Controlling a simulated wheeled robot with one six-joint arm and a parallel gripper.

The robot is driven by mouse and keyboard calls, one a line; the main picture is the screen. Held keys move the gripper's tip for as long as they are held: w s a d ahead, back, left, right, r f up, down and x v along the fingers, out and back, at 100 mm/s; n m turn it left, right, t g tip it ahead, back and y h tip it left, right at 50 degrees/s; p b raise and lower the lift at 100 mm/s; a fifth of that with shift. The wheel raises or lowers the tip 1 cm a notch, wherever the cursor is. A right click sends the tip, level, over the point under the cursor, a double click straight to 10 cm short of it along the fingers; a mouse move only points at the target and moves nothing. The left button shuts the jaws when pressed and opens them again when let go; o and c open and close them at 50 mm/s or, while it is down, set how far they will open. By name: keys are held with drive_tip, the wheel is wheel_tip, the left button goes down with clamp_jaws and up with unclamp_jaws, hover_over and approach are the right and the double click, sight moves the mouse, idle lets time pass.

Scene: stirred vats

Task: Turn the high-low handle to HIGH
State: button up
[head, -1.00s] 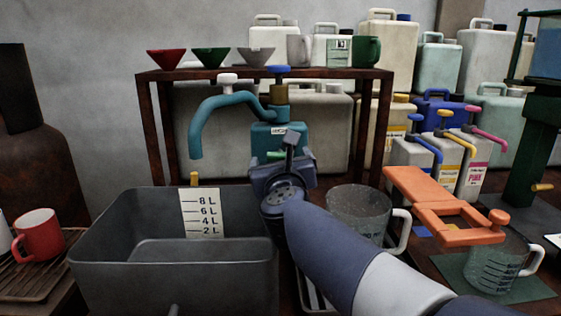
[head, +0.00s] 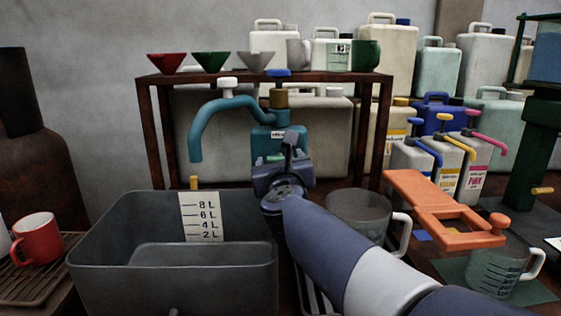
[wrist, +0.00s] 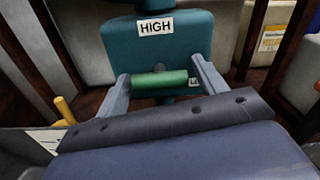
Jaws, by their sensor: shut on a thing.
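The high-low handle is a short green bar (wrist: 160,83) on the front of a teal pump body (wrist: 158,42) in the wrist view. It lies about level, below a white label reading HIGH (wrist: 155,27). My gripper (wrist: 162,72) is shut on the bar, with one grey finger at each end. A second small label (wrist: 193,82) beside the bar's right end is mostly hidden. In the head view, the teal body (head: 265,142) stands behind my gripper (head: 290,140), which largely hides the handle.
A grey vat (head: 172,280) with a litre scale stands at the front left, below a curved teal spout (head: 195,140). A clear jug (head: 358,212) stands close right of my arm. An orange handled piece (head: 420,190) sits further right. A brown rack (head: 150,130) stands behind.

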drive_tip(key=shift+n, duration=0.5)
drive_tip(key=shift+c, duration=0.3)
drive_tip(key=n+p, duration=0.2)
drive_tip(key=n, duration=0.1)
drive_tip(key=shift+n, duration=0.4)
drive_tip(key=n+p, duration=0.2)
drive_tip(key=n, duration=0.2)
drive_tip(key=shift+r+n, duration=0.1)
drive_tip(key=shift+n, duration=0.2)
drive_tip(key=n+p, duration=0.2)
drive_tip(key=n, duration=0.3)
drive_tip(key=shift+p, duration=0.4)
drive_tip(key=shift+n+p, duration=0.75)
drive_tip(key=shift+n, duration=1.25)
drive_tip(key=o, duration=1)
drive_tip(key=shift+s, duration=0.15)
